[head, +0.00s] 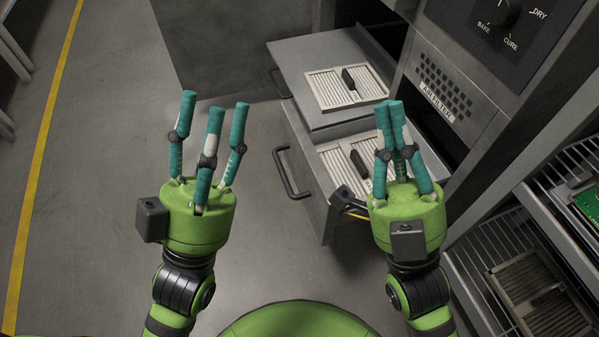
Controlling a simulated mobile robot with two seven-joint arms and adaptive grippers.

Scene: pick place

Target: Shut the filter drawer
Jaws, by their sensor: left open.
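Two grey drawers are pulled out of the machine, one above the other. The upper drawer (303,55) carries a pale slatted filter (325,92) with a black grip. The lower drawer (309,176) holds more pale slatted filter panels (333,168) with a black grip, and has a dark bar handle (292,182) on its front. My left gripper (213,104) is open and empty, left of the drawers, apart from them. My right gripper (391,108) has its fingers together, empty, in front of the lower drawer's right part, which it hides. Contact there cannot be told.
An "AIR FILTER" label (437,102) and a vent are on the machine face, below a dial (502,12). A wire rack (507,270) with a slatted panel and a green board (585,207) stands at right. Floor at left is clear, with a yellow line (41,160).

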